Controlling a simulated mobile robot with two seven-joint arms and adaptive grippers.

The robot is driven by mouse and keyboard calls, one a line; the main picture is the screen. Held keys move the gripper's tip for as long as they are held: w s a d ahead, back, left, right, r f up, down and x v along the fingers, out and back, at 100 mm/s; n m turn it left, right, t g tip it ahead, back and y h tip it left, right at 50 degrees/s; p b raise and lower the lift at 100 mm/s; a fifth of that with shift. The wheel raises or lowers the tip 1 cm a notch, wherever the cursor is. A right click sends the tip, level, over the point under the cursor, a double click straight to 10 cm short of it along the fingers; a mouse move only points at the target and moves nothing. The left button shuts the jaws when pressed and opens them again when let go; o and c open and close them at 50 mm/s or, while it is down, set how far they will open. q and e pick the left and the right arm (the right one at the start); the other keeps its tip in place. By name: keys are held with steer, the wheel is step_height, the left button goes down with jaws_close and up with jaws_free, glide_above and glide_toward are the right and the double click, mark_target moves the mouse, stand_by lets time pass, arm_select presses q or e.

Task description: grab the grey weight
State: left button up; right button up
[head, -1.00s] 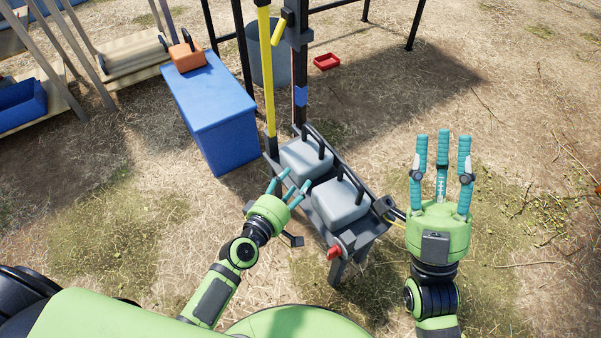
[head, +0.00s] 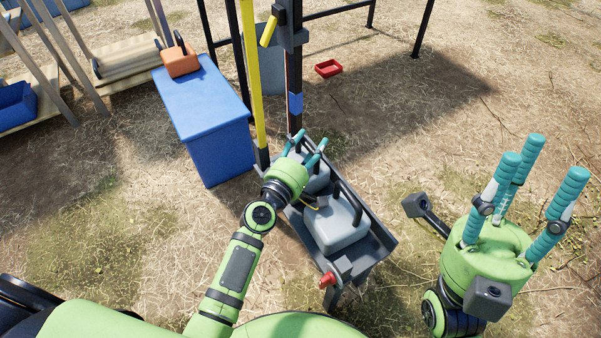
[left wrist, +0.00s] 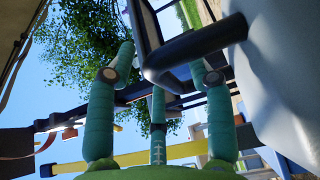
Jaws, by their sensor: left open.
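Two grey weights with black handles sit on a dark stand. The near weight (head: 335,230) is in plain view. The far weight (head: 320,181) is partly hidden by my left gripper (head: 305,146), which is open just above it, fingers pointing away at handle height. In the left wrist view, a black handle (left wrist: 190,52) crosses by the fingertips, with a grey weight (left wrist: 275,85) to the right. The handle runs beside the right finger; I cannot tell whether they touch. My right gripper (head: 528,172) is open and empty, fingers up, right of the stand.
The stand (head: 366,258) has a red knob (head: 327,279) at its near end. A yellow pole (head: 251,80) and a dark post rise close to its far end. A blue box (head: 207,115) bearing an orange block (head: 181,61) stands left. A red tray (head: 328,68) lies on open ground behind.

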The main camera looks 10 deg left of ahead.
arm_select(q)
jaws_close()
steer(key=shift+w+r, duration=0.15)
steer(key=shift+r, duration=0.1)
